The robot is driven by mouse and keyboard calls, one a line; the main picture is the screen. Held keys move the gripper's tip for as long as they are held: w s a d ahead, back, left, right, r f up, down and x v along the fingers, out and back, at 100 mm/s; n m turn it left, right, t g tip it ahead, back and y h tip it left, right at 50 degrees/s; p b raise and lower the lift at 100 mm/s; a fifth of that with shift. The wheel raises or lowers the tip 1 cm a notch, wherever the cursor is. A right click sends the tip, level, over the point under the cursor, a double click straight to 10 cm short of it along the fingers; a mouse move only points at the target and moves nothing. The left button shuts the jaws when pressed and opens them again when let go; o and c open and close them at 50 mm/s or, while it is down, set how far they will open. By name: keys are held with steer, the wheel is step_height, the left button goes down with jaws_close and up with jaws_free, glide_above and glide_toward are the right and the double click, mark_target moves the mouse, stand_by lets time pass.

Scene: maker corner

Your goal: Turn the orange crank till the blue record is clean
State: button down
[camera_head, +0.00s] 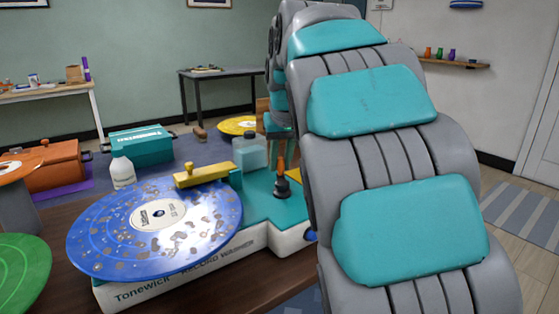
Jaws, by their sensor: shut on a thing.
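The blue record (105,238) lies flat on the record washer (185,284). Many grey-brown dirt patches are spread over it around its white label. A yellow bar (202,174) reaches over its back edge. The orange crank (281,164) stands on the teal right part of the washer, on a dark round base. My gripper (279,142) is at the top of the crank, shut on its orange handle. My grey and teal arm hides part of the gripper and the washer's right end.
A clear bottle (249,153) stands on the washer close to the crank. A white bottle (122,171), a teal box (141,141), a yellow record (237,125) and an orange machine (46,166) are behind. A green record (22,265) is at left.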

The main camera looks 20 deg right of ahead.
mark_target(284, 180)
steer(key=c, duration=0.8)
jaws_free()
steer(key=shift+o, duration=0.2)
steer(key=v, duration=0.8)
steer(key=shift+b, duration=0.35)
steer(key=shift+f, duration=0.1)
